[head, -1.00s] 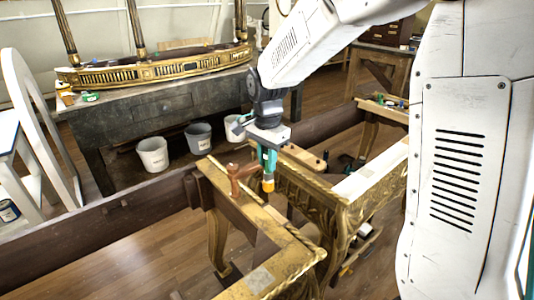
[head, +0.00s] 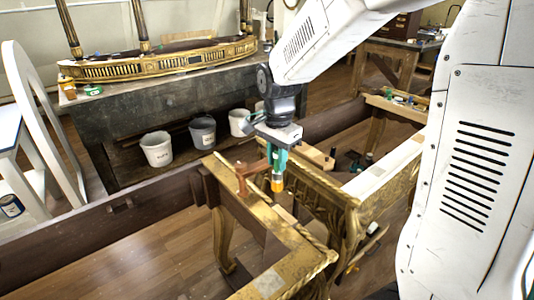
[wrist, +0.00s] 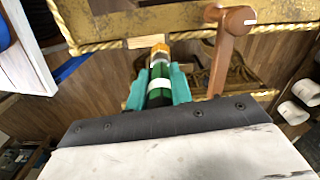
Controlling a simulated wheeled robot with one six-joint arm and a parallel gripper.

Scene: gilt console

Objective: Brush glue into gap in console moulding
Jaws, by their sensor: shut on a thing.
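My gripper (head: 277,160), with teal fingers, points down and is shut on a green tool with a white band and an orange-yellow end (head: 277,182). In the wrist view the green tool (wrist: 159,82) lies between the teal fingers (wrist: 158,88); I cannot tell whether it is a brush or a bottle. Its orange end is close to a pale wood piece (wrist: 150,42) at the edge of the gilt console (wrist: 110,25); contact is unclear. The gilt console (head: 290,236) has carved moulding and pale patches. The gap itself I cannot make out clearly.
A brown clamp-like piece (head: 241,180) stands on the console just left of the tool; it also shows in the wrist view (wrist: 228,50). A dark beam (head: 90,224) crosses the left. Behind are white buckets (head: 157,150) and a grey workbench (head: 160,102) bearing a gilt rail.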

